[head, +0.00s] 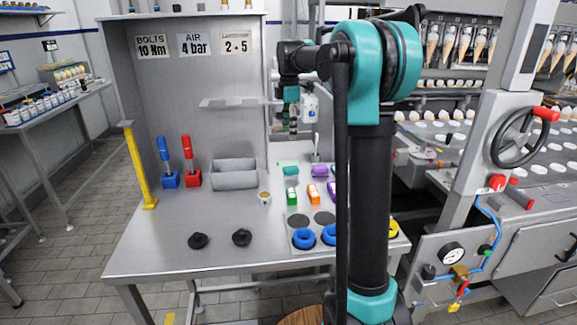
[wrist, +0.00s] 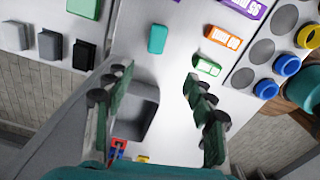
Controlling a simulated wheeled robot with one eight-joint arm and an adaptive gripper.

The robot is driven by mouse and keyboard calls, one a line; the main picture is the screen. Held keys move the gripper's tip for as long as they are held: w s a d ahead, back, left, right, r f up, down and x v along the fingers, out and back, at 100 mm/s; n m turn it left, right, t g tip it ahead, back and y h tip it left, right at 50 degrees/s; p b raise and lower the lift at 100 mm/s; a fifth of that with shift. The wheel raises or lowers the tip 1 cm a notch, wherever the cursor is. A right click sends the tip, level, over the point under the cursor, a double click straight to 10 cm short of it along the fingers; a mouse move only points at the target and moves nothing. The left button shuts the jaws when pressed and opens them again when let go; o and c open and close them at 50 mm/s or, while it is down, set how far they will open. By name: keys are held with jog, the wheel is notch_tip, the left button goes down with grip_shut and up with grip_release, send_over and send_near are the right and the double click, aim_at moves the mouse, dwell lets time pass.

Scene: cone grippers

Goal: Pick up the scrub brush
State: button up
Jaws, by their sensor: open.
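I cannot pick out the scrub brush for certain. A small upright item with a thin handle (head: 316,148) stands at the back of the table in the head view, too small to name. A teal block (wrist: 157,39) lies on the table ahead of my fingers in the wrist view; it also shows in the head view (head: 290,171). My gripper (wrist: 155,78) is open and empty, its green fingers spread wide. In the head view my gripper (head: 293,122) hangs above the back of the table, pointing down.
A grey bin (head: 234,174) stands left of the small boxes, including a green box (head: 291,195) and an orange box (head: 313,191). Blue rings (head: 304,239) lie at the front right. Red (head: 192,178) and blue (head: 169,179) upright tools stand left.

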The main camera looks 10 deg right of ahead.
aim_at(291, 167)
jog(key=f, duration=1.2)
jog(key=shift+w, duration=0.4)
jog(key=shift+d+f, duration=0.2)
jog(key=shift+f, duration=1.15)
jog(key=shift+d+f, duration=0.2)
jog(key=shift+f, duration=1.15)
grip_shut()
jog(key=shift+r, duration=0.1)
notch_tip(291, 167, up, 20)
